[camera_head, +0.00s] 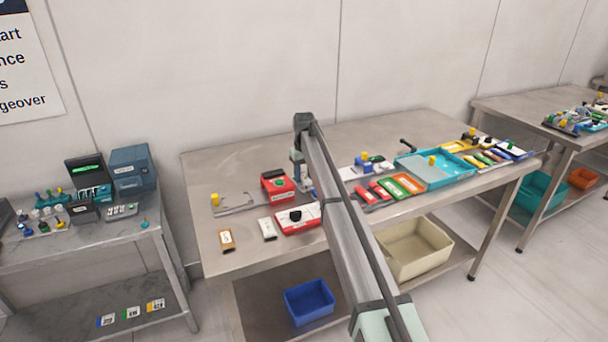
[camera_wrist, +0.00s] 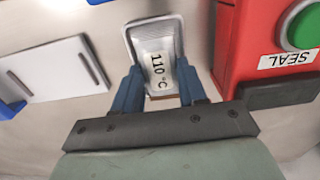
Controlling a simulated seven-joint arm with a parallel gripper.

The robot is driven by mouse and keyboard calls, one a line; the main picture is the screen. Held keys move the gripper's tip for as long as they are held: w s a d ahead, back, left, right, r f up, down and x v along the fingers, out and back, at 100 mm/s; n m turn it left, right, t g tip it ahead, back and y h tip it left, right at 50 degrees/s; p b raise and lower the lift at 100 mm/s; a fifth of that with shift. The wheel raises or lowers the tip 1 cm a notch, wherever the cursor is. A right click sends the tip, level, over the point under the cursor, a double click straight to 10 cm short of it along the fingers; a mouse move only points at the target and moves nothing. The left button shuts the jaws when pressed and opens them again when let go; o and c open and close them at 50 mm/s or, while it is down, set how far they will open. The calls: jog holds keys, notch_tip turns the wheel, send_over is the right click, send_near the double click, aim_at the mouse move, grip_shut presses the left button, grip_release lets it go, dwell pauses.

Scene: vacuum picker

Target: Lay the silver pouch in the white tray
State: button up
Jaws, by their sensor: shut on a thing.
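My gripper (camera_wrist: 159,70) is shut on the silver pouch (camera_wrist: 152,38), a pale, rounded-corner piece marked "110 °C". Its blue fingers stand on either side of the pouch. In the head view my gripper (camera_head: 304,186) is low over the table, just right of a red box; the pouch is too small to make out there. A flat white piece (camera_wrist: 52,62) with dark slots lies to the left in the wrist view. It seems to match the pale piece (camera_head: 350,173) right of my gripper in the head view. I cannot tell whether it is the white tray.
The red box (camera_wrist: 245,30) with a green button and "SEAL" label stands close beside the pouch. A red-and-white unit (camera_head: 298,219) is in front. Coloured packets (camera_head: 383,190) and a turquoise tray (camera_head: 455,177) lie to the right. The table's left back is bare.

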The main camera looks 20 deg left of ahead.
aim_at(304, 177)
jog(key=shift+f, duration=0.55)
jog(key=o, duration=1)
jog(key=shift+o, duration=0.2)
notch_tip(304, 177, up, 13)
